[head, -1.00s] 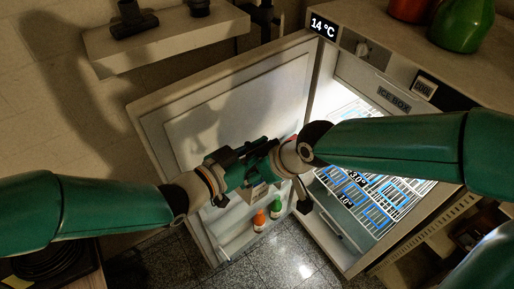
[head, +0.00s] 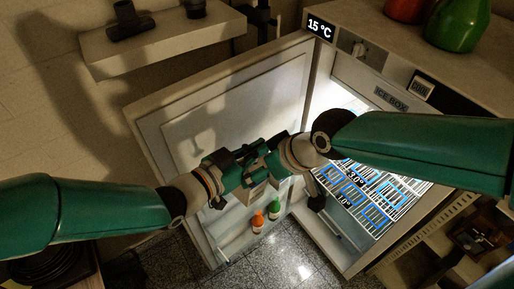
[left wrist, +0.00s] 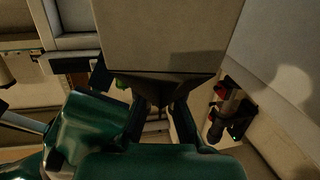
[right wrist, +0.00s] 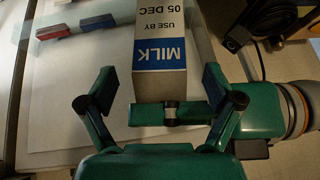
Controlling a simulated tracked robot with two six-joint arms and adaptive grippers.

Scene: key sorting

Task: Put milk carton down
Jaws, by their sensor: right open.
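The milk carton (right wrist: 163,52), a pale box with a blue MILK label and "USE BY 05 DEC", is in the air in front of the open fridge door. In the head view the grippers mostly hide it. In the left wrist view the carton (left wrist: 165,35) shows as a plain pale block ahead of the fingers. My left gripper (head: 242,172) is shut on the carton; its green finger crosses the carton's end in the right wrist view. My right gripper (right wrist: 157,80) is open, its fingers standing apart on either side of the carton.
The open fridge (head: 365,75) shows a lit wire shelf (head: 375,195). Its door (head: 150,115) stands behind the grippers, with an orange bottle (head: 258,222) and a green bottle (head: 274,208) in the lower rack. Red and green jars (head: 458,28) stand on top. A wall shelf (head: 165,45) is at upper left.

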